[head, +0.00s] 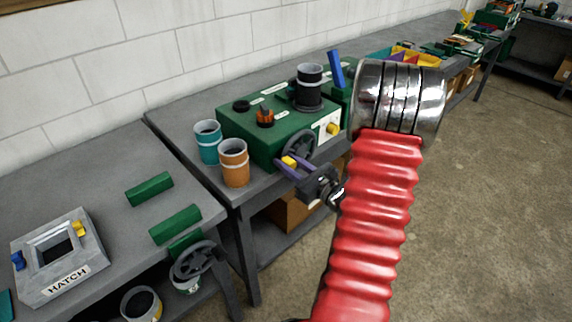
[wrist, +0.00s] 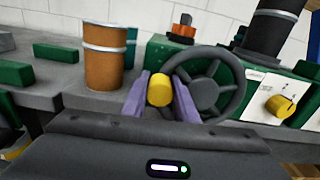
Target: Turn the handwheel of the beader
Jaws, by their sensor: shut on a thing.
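The beader (head: 255,125) is a green machine on the grey bench, with a dark handwheel (head: 309,143) on its front. The handwheel also shows in the wrist view (wrist: 240,78), with a yellow grip (wrist: 159,88) at the left of its rim. My gripper (head: 289,163) has purple fingers, one on each side of the yellow grip, and is shut on it. The fingers also show in the wrist view (wrist: 160,98). My own red ribbed arm covers the right end of the beader in the head view.
A teal cup (head: 208,148) and an orange cup (head: 234,170) stand left of the beader. A yellow knob (wrist: 280,105) sits right of the handwheel. A second handwheel (head: 194,262) and a hatch box (head: 58,262) are at the left bench. Open floor lies right.

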